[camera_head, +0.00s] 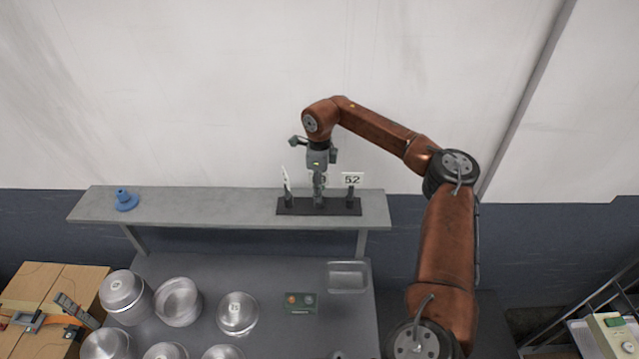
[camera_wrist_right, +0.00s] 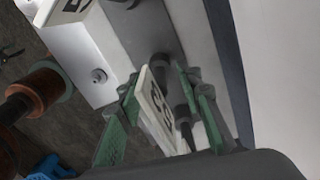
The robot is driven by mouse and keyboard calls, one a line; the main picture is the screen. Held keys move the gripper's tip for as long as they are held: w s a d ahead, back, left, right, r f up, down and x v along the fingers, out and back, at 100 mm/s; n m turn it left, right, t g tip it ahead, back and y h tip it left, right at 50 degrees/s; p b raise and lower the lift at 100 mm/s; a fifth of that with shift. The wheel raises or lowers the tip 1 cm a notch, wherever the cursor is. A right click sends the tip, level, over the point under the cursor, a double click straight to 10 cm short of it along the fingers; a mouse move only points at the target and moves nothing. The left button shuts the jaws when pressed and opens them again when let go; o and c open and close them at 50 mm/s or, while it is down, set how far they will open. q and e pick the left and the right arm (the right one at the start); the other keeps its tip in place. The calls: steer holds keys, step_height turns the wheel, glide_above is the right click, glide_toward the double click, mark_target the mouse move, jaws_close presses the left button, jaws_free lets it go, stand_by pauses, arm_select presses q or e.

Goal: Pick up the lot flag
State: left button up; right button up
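Several lot flags stand in a black holder (camera_head: 337,207) on the grey shelf. The right flag (camera_head: 352,179) reads 52, and the left flag (camera_head: 285,177) is seen nearly edge-on. The middle flag is mostly hidden behind my right gripper (camera_head: 319,190), which points down over the holder. In the right wrist view, the green fingers of my right gripper (camera_wrist_right: 165,105) are apart, on either side of a white numbered flag plate (camera_wrist_right: 157,112). I see no firm grip on it. Another numbered flag (camera_wrist_right: 66,9) shows at the top left. My left gripper is not in view.
A blue stand (camera_head: 126,201) sits at the shelf's left end (camera_head: 90,207). Below, the grey table (camera_head: 262,272) carries several metal pans (camera_head: 238,313), a button box (camera_head: 301,302) and a clear tray (camera_head: 348,276). A wall rises behind the shelf. The shelf's middle is clear.

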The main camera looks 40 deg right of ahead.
steer(key=shift+w+a+f, duration=0.1)
steer(key=shift+c, duration=0.5)
jaws_close()
